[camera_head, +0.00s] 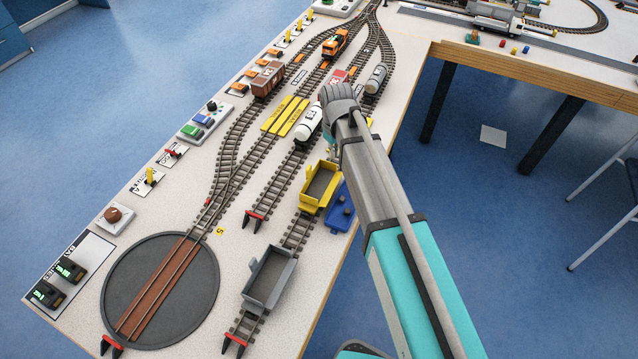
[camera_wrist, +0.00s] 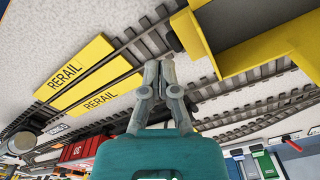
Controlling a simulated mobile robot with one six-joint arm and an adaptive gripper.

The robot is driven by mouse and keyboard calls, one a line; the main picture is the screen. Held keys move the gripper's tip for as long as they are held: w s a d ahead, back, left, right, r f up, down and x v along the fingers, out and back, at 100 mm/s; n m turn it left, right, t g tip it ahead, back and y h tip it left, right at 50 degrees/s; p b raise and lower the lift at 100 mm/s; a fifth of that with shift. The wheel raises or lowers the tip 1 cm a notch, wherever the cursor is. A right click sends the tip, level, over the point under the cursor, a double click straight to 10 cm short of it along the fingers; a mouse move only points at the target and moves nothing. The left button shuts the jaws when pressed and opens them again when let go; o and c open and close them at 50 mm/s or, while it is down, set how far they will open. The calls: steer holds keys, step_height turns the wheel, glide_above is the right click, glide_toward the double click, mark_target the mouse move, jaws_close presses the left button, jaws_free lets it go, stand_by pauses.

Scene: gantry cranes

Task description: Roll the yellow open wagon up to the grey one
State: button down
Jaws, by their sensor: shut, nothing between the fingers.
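The yellow open wagon (camera_head: 318,204) stands on the rightmost track in the head view. The grey open wagon (camera_head: 283,284) stands on the same track, nearer the camera, with a stretch of bare rail between them. My arm reaches in from the lower right to the yellow wagon's far end; its fingertips are hard to see there. In the wrist view my gripper (camera_wrist: 164,70) is shut and empty, with its fingertips close to one end of the yellow wagon (camera_wrist: 265,50). I cannot tell whether they touch it. The grey wagon is not in the wrist view.
A blue box (camera_head: 341,210) sits close beside the track, right of the yellow wagon. A white tank wagon (camera_head: 308,124) stands on the neighbouring track, near yellow RERAIL plates (camera_head: 285,117). A red buffer stop (camera_head: 234,341) ends the track beyond the grey wagon. A round turntable (camera_head: 200,285) lies left.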

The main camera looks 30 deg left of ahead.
mark_target(319, 184)
steer(key=shift+s, duration=0.1)
steer(key=shift+s+d, duration=0.2)
steer(key=shift+s, duration=1.7)
steer(key=shift+s+d, duration=0.25)
steer(key=shift+s, duration=1.7)
steer(key=shift+s+d, duration=0.2)
steer(key=shift+s, duration=1.7)
steer(key=shift+w, duration=0.1)
steer(key=shift+w, duration=0.25)
steer(key=shift+w+a, duration=0.1)
steer(key=shift+w, duration=0.25)
steer(key=shift+r, duration=0.1)
steer(key=shift+r+p, duration=3.4)
steer(key=shift+p, duration=0.15)
